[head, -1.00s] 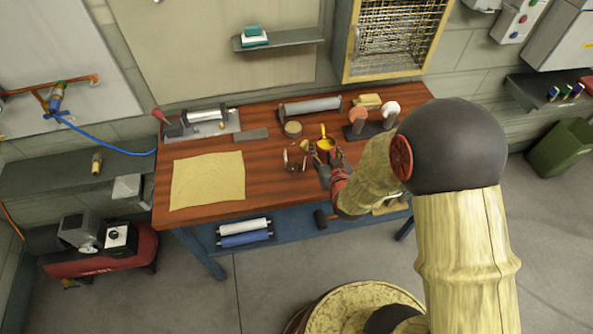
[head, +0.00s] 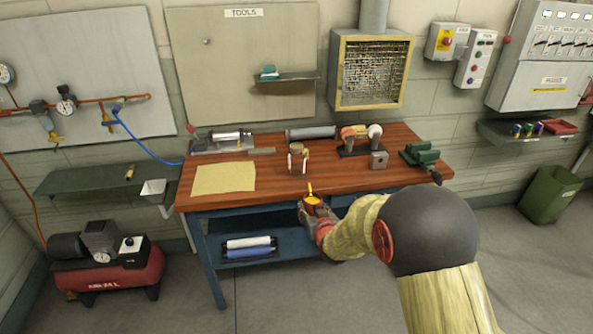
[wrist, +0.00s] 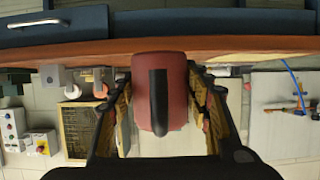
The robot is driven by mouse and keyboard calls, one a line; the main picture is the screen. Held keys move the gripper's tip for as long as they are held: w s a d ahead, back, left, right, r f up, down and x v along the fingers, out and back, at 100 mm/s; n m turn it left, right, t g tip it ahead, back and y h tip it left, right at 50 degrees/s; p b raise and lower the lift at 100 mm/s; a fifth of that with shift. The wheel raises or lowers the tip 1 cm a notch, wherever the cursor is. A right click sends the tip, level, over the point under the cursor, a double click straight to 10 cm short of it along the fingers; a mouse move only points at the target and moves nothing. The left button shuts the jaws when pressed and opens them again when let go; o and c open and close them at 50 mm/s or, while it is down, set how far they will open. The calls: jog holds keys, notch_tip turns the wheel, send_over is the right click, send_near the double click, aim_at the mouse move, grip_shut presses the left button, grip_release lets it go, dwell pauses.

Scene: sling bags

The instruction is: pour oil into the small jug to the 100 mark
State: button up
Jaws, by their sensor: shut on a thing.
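My gripper (head: 314,212) is shut on an oil can, which shows an orange-yellow top and a thin yellow spout (head: 310,189) in the head view. In the wrist view the can (wrist: 174,90) is a dark red cylinder with a black handle strip, between both fingers (wrist: 160,105). It looks upright, in front of the bench's front edge. A small clear jug (head: 298,164) with pale upright edges stands on the bench, beyond and slightly left of the can. Its marks and contents are too small to read.
The wooden bench (head: 275,182) holds a yellow cloth (head: 224,178) at left, a round tin (head: 298,147) behind the jug, a bench grinder (head: 360,138) and a green vise (head: 420,155) at right. The bench top between cloth and jug is clear.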

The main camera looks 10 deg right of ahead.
jog(key=w+b, duration=0.9)
jog(key=w, duration=0.6)
